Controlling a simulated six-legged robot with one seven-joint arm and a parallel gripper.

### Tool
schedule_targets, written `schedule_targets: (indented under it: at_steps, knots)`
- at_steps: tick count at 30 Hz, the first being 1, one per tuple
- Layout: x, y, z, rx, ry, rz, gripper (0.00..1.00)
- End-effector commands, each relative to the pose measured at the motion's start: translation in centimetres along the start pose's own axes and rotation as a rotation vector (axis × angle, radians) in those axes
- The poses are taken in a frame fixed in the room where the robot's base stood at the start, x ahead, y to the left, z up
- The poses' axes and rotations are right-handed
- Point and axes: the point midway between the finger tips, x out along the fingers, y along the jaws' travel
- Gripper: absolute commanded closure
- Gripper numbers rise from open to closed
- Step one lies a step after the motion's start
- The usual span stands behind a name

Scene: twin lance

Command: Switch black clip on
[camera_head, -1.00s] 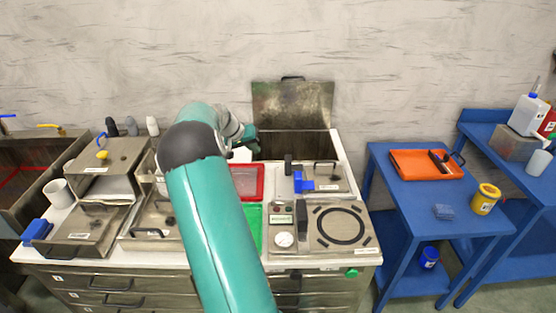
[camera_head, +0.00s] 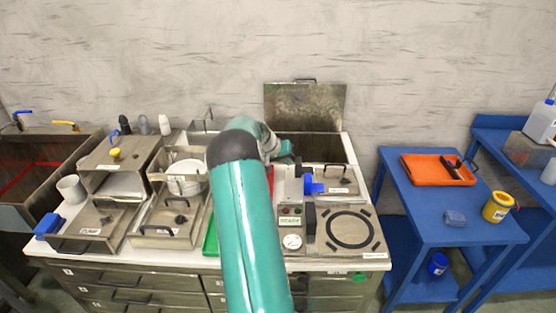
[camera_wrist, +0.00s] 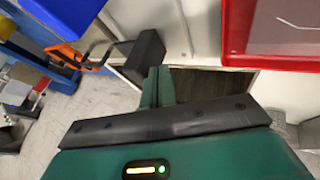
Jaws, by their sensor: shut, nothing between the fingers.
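A dark block (camera_wrist: 146,58) stands right by my fingertips in the wrist view; it may be the black clip, but I cannot tell. In the head view, a black upright piece (camera_head: 310,216) stands beside the READY panel (camera_head: 290,219). My gripper (camera_wrist: 158,84) is shut and empty, its fingertips beside or touching the dark block; contact is unclear. In the head view my gripper (camera_head: 286,157) is small, near the open well at the back of the counter. My arm hides part of the counter.
A raised metal lid (camera_head: 305,105) stands behind the dark well. A blue handle (camera_head: 313,186) and hinged cover lie right of my gripper. A red tray (camera_wrist: 238,30) shows in the wrist view. A blue table (camera_head: 432,218) stands at the right, with floor between.

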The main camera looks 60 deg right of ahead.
Motion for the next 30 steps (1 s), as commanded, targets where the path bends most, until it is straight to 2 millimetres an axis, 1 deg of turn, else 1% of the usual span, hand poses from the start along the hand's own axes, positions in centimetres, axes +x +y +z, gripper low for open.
schedule_targets:
  at_steps: [3, 13, 21, 30]
  knots:
    - [0.2, 0.4, 0.0, -0.001, 0.000, -0.001, 1.00]
    - [0.3, 0.6, 0.0, -0.001, 0.000, 0.000, 1.00]
    - [1.9, 3.6, 0.1, 0.000, -0.002, 0.001, 1.00]
    - [2.1, 3.8, 0.1, -0.001, -0.001, 0.002, 1.00]
